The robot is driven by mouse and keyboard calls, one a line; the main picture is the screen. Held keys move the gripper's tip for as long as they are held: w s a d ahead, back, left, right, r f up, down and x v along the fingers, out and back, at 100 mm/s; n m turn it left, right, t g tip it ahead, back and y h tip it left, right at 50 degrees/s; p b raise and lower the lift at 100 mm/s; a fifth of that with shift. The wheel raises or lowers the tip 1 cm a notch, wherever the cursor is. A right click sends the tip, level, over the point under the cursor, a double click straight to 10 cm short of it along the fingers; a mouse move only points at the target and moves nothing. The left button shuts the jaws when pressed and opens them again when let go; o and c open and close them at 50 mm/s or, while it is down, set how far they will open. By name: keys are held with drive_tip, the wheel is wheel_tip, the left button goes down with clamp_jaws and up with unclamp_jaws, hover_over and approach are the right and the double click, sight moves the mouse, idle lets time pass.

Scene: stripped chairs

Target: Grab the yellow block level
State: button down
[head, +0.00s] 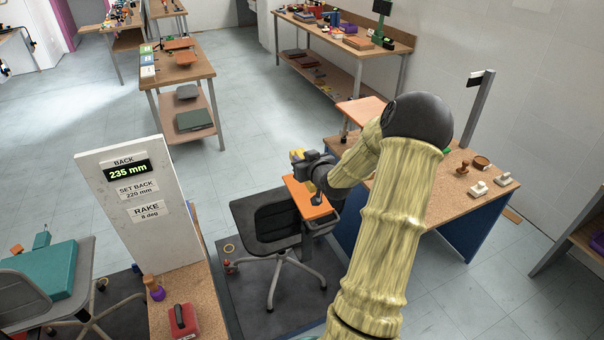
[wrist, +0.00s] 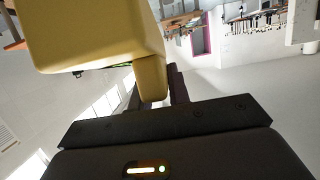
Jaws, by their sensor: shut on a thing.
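The yellow block level (wrist: 95,35) fills the upper left of the wrist view, large and close, with a narrower yellow part reaching down between my fingers. My gripper (wrist: 155,95) is shut on that narrower part. In the head view my gripper (head: 312,168) is above the orange board by the black office chair, with a small bit of the yellow block level (head: 296,156) showing at its left side. My arm hides part of the area to the right. I cannot tell from the head view whether the level touches anything.
The black chair (head: 272,222) stands on a dark mat beside an orange board (head: 308,197). A white sign panel (head: 138,235) reads "BACK 235 mm". A blue-sided bench (head: 465,225) holds stamps and small parts at right. Open floor (head: 245,110) lies behind.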

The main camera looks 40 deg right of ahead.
drive_tip(key=shift+r, duration=1.2)
